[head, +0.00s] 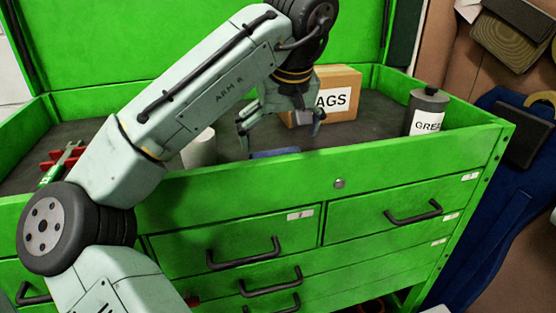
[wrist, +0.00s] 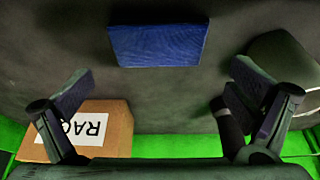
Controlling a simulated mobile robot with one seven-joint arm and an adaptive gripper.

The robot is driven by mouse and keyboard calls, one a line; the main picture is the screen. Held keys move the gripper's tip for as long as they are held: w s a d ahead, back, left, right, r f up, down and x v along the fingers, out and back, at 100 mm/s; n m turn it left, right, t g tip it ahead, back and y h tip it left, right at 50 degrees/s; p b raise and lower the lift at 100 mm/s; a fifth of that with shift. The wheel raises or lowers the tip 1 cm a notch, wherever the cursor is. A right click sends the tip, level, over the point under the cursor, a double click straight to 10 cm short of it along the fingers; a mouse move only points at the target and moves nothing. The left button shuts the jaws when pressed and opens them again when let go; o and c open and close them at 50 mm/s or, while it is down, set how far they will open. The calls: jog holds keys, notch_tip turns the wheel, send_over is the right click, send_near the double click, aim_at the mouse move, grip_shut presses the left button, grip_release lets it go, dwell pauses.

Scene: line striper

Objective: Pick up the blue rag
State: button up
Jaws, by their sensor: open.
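The blue rag (wrist: 157,45) lies flat as a folded rectangle on the dark floor of the green tool chest's top tray. In the head view only a strip of the blue rag (head: 275,153) shows above the tray's front wall. My gripper (head: 281,135) is open and empty, reaching down into the tray above the rag. In the wrist view my gripper (wrist: 160,105) has its fingers wide apart, with the rag ahead of and between them, not touching either. The rag's lower part is hidden by the front wall in the head view.
A cardboard box labelled RAGS (head: 340,82) stands behind my gripper. A dark grey canister (head: 426,112) stands at the tray's right end. A pale cylinder (head: 199,148) stands left of the rag. The green front wall (head: 400,158) bounds the tray.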

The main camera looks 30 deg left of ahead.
aim_at(278, 152)
jog(key=x, duration=0.3)
jog(key=p+x, duration=0.1)
jog(key=x, duration=0.1)
jog(key=shift+s+d+f, duration=0.1)
jog(key=shift+s+d, duration=0.15)
jog(key=shift+d, duration=0.05)
jog(key=shift+c, duration=0.5)
jog(key=c, duration=0.7)
